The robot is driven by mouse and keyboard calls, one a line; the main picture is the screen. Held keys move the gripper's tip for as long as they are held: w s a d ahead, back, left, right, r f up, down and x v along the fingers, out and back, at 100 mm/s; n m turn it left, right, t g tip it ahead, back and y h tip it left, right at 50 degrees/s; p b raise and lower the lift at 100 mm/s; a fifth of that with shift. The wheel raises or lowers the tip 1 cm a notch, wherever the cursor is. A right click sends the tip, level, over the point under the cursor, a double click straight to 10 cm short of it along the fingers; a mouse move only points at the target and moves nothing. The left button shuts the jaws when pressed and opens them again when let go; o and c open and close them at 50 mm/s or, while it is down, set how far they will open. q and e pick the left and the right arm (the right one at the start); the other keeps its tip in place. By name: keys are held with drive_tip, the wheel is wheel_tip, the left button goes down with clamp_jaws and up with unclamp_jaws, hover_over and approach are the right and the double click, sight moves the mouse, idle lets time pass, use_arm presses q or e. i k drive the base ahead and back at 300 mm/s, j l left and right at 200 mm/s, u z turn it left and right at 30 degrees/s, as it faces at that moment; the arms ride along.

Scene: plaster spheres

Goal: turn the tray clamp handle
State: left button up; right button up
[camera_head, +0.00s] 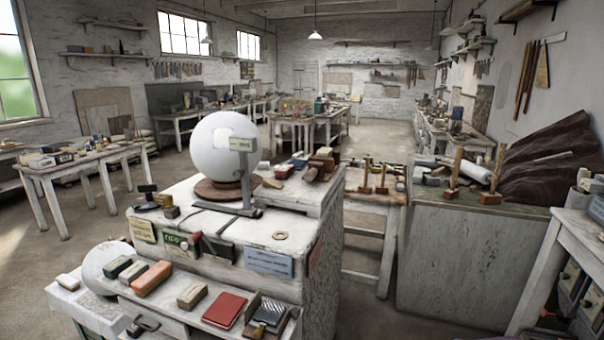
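A large white plaster sphere (222,146) rests on a round brown base (228,188) on top of a pale workbench block (275,235). A metal stand (243,178) with a pale plate at its top stands in front of the sphere. A dark lever with a red knob (197,237) shows on the front of the block. A small dark handle (143,326) shows at the lower left front. I cannot tell which of these, if either, is the tray clamp handle. Neither of my grippers is in view.
A lower ledge holds a smaller white sphere (103,268), an orange-brown block (152,278), a red book-like slab (224,309) and a ridged metal piece (268,316). A grey cabinet (465,260) with wooden tools stands at right. Bare floor (110,218) shows at left.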

sight(310, 176)
drive_tip(key=i+l+u, duration=0.25)
drive_tip(key=l+u, duration=0.2)
drive_tip(key=l, duration=0.35)
drive_tip(key=i+l+u, duration=0.1)
drive_tip(key=l+u, duration=0.35)
drive_tip(key=l, duration=0.35)
drive_tip(key=l+u, duration=0.4)
drive_tip(key=l, duration=0.45)
